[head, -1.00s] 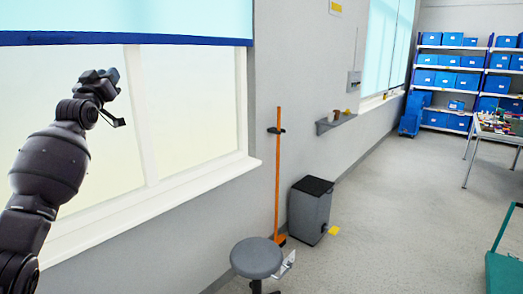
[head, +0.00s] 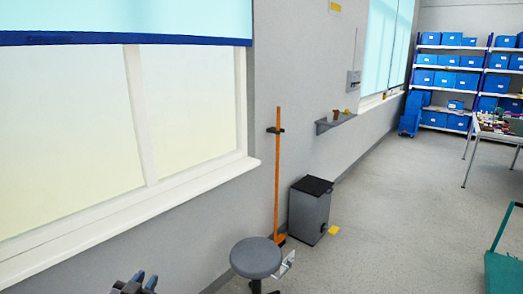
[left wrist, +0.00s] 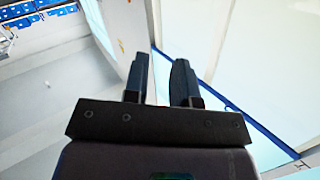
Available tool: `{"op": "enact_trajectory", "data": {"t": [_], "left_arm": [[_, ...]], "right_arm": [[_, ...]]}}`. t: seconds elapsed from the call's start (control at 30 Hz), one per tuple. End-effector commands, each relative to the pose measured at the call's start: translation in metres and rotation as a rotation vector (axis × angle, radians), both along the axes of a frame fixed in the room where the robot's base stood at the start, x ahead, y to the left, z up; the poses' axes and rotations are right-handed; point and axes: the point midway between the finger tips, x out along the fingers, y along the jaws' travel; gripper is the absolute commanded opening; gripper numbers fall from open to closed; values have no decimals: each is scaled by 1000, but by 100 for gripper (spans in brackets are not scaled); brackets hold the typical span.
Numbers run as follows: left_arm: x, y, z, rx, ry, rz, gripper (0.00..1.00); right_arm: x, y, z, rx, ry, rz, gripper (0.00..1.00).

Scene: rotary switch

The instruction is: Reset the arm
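My left gripper (head: 143,281) shows only as dark fingertips at the bottom edge of the head view, in front of the wall below the window. In the left wrist view my left gripper (left wrist: 160,72) has its two black fingers apart with nothing between them. It is away from any object. A small grey box (head: 353,80) is on the wall beyond the window; I cannot tell whether it is the rotary switch. My right gripper is in no view.
A round grey stool (head: 256,258) stands at the bottom middle, near an orange pole (head: 278,175) and a dark bin (head: 311,210). A small shelf (head: 335,122) juts from the wall. A table (head: 490,133) and shelving (head: 450,83) stand far right. The middle floor is clear.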

Motion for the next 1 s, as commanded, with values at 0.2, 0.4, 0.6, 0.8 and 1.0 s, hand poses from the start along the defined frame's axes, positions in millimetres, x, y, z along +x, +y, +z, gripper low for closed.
{"op": "enact_trajectory", "data": {"t": [0.2,0.4,0.6,0.8,1.0], "left_arm": [[-87,-9,-68,-51,143,35,25],[-167,-11,-128,-104,299,87,25],[-223,-6,-164,-124,408,133,25],[-239,-3,-172,-124,438,145,25],[-238,-3,-172,-124,437,143,25]], "right_arm": [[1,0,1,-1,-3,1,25],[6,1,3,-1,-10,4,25],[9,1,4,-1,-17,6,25],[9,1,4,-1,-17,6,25],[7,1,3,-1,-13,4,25]]}}
